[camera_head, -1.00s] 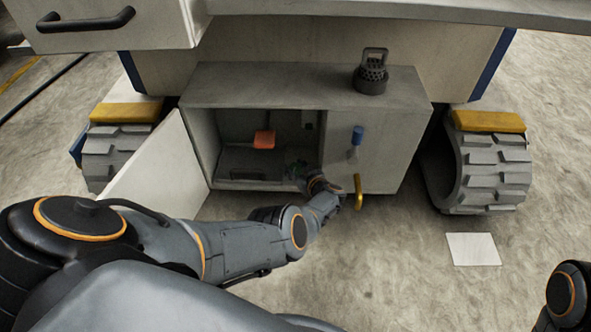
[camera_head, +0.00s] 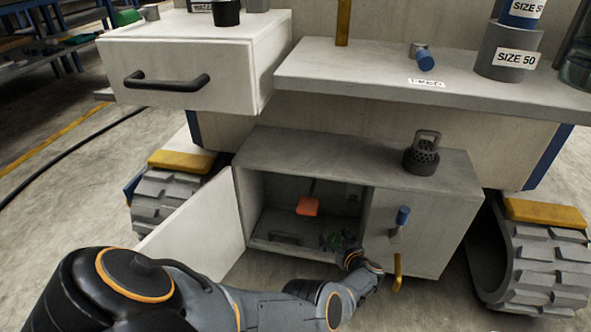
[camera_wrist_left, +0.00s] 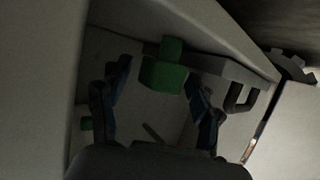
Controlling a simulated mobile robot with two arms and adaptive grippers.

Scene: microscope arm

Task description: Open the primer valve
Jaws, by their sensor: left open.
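The low grey cabinet (camera_head: 440,235) stands open on its left side. A green part (camera_head: 333,241), which I cannot surely name as the primer valve, sits low inside it near the right wall. My left gripper (camera_head: 343,249) reaches into the opening at that part, mostly hidden by my own wrist. In the left wrist view the fingers (camera_wrist_left: 160,88) are apart, with the green block (camera_wrist_left: 163,77) in the gap between them. I cannot tell whether they touch it. My right gripper is out of view.
An orange paddle (camera_head: 308,206) is inside the cabinet. The white door (camera_head: 200,235) stands open at left.

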